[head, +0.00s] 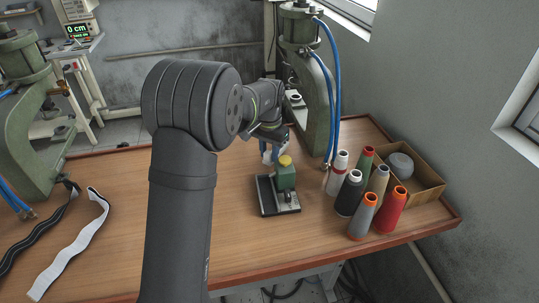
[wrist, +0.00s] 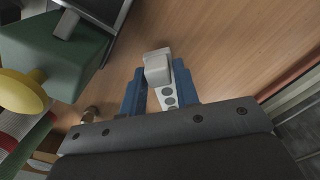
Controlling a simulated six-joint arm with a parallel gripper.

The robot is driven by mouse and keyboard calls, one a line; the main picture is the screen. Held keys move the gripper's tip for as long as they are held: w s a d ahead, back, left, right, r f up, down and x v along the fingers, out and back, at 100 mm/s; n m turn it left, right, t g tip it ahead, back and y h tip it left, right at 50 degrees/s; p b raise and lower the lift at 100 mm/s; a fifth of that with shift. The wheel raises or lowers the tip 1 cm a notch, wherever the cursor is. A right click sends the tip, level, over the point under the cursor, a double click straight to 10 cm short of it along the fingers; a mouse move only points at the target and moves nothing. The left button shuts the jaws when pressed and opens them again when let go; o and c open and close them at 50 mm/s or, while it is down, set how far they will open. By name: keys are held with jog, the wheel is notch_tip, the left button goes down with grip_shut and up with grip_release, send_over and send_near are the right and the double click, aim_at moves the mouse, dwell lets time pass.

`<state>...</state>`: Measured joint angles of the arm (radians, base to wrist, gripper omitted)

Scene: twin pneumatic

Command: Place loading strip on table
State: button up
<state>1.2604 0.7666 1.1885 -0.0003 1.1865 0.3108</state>
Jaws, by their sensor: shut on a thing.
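My gripper (wrist: 158,72) has two blue fingers and is shut on a small pale strip (wrist: 168,99), apparently the loading strip. The strip has dark round spots and a light grey block at its far end. In the wrist view it sits between the fingers, over the wooden table (wrist: 225,60). In the head view my gripper (head: 268,155) is low over the table (head: 130,215), just behind the small green device, and the strip is too small to make out there. I cannot tell whether the strip touches the table.
A green device (head: 286,179) with a yellow knob stands beside my gripper on a black-rimmed base (head: 264,193). Thread spools (head: 391,211) and a cardboard box (head: 428,181) stand to the right. Green presses (head: 318,110) stand behind and at left.

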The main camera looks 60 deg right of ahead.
jog(key=shift+f, duration=0.7)
jog(key=shift+f, duration=0.1)
jog(key=o, duration=1.1)
jog(key=shift+c, duration=0.2)
notch_tip(320, 180, up, 12)
jog(key=shift+f, duration=3.65)
